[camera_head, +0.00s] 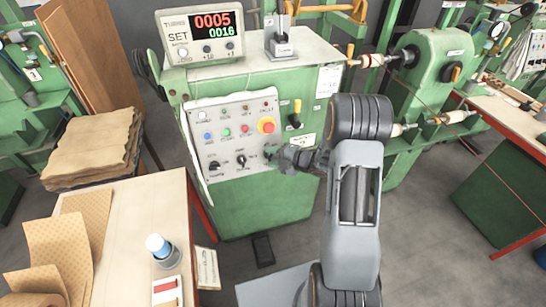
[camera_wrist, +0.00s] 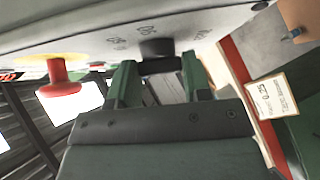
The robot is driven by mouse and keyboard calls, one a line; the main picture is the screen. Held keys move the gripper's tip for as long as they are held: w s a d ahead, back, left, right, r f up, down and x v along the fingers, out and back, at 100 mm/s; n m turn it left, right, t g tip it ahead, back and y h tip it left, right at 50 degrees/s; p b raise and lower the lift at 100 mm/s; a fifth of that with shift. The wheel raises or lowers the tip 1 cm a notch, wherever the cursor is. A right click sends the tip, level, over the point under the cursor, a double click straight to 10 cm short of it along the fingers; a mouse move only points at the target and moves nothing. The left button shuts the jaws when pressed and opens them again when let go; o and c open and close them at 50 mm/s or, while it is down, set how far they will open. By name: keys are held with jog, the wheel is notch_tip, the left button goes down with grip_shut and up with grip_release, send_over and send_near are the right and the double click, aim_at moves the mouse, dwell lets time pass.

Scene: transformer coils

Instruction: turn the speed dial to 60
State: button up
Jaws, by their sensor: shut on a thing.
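The control panel (camera_head: 222,127) is a tilted white plate on the front of the green machine. My gripper (camera_head: 276,157) is at the panel's lower right corner and largely hides the speed dial there. In the wrist view, the black dial (camera_wrist: 156,47) sits between the two green fingers of my gripper (camera_wrist: 160,78), which are shut on it. Small numbers are printed around the dial, upside down and too blurred to read surely. The dial's pointer is hidden, so I cannot tell its setting.
Two more black knobs (camera_head: 214,166) are on the panel to the left. A red emergency button (camera_head: 266,125) is above the dial; it also shows in the wrist view (camera_wrist: 60,80). A counter display (camera_head: 203,35) stands on the machine. A wooden table (camera_head: 130,210) is at left.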

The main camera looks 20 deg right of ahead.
jog(key=shift+f+b, duration=0.1)
jog(key=shift+b, duration=0.2)
jog(key=shift+c, duration=0.3)
jog(key=shift+f+m+t+b, duration=0.25)
jog(key=shift+m+b, duration=0.25)
jog(key=shift+b, duration=0.3)
jog(key=m+t+b, duration=0.3)
jog(key=m+b, duration=0.1)
jog(key=b, duration=0.1)
jog(key=m+t+b, duration=0.3)
jog(key=m+b, duration=0.1)
jog(key=b, duration=0.2)
jog(key=shift+s+a+f+t, duration=0.1)
jog(key=shift+s+a+t, duration=0.05)
jog(key=shift+a+t, duration=0.1)
jog(key=shift+d+m+h+b, duration=0.1)
jog(key=shift+m+h+b, duration=0.2)
jog(key=shift+m+b, duration=0.1)
jog(key=o, duration=0.9)
